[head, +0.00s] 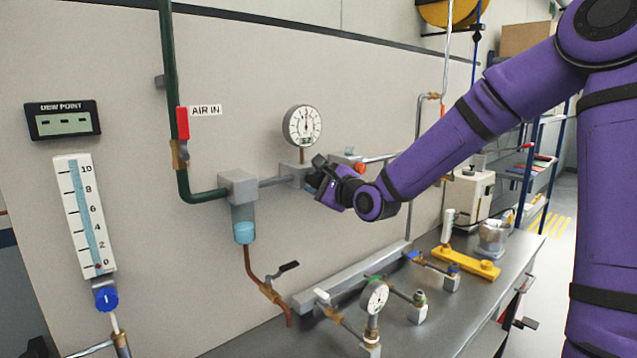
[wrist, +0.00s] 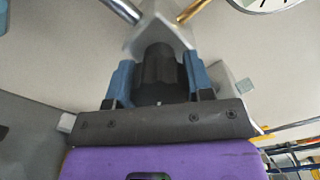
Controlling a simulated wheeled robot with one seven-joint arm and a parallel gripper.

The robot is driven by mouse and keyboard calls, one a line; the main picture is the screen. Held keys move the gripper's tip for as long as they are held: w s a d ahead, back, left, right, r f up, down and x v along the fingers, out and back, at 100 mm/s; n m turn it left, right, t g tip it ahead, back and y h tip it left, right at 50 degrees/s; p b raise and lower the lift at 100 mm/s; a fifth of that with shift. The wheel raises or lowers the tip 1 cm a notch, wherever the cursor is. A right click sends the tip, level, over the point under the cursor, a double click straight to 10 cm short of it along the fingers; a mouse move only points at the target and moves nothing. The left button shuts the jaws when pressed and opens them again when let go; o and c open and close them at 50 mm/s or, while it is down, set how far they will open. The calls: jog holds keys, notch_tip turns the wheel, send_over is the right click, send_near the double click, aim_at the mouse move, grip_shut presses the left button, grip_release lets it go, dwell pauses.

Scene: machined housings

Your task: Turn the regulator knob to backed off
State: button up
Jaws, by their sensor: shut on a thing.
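The regulator knob (wrist: 159,66) is black and ribbed, and shows in the wrist view below its grey regulator body (wrist: 158,32). My gripper (wrist: 158,78) has a blue finger on each side of the knob and is shut on it. In the head view my gripper (head: 321,178) is at the regulator, under the round dial gauge (head: 302,126), and mostly hides the knob there. The gauge needle points roughly upward. The knob's turn angle cannot be read.
A red-handled AIR IN valve (head: 183,123) and a grey filter (head: 239,190) with a pale blue bowl are left of the regulator. Pipes run along the wall. The metal bench (head: 440,326) below carries valves, a small gauge (head: 374,297) and a yellow bracket (head: 467,262).

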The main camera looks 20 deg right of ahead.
jog(key=n, duration=1.5)
jog(key=shift+r+n, duration=0.1)
jog(key=shift+n, duration=0.2)
jog(key=n, duration=1.2)
jog(key=shift+s, duration=0.1)
jog(key=shift+a+n, duration=0.1)
jog(key=shift+n, duration=0.2)
jog(key=o, duration=0.9)
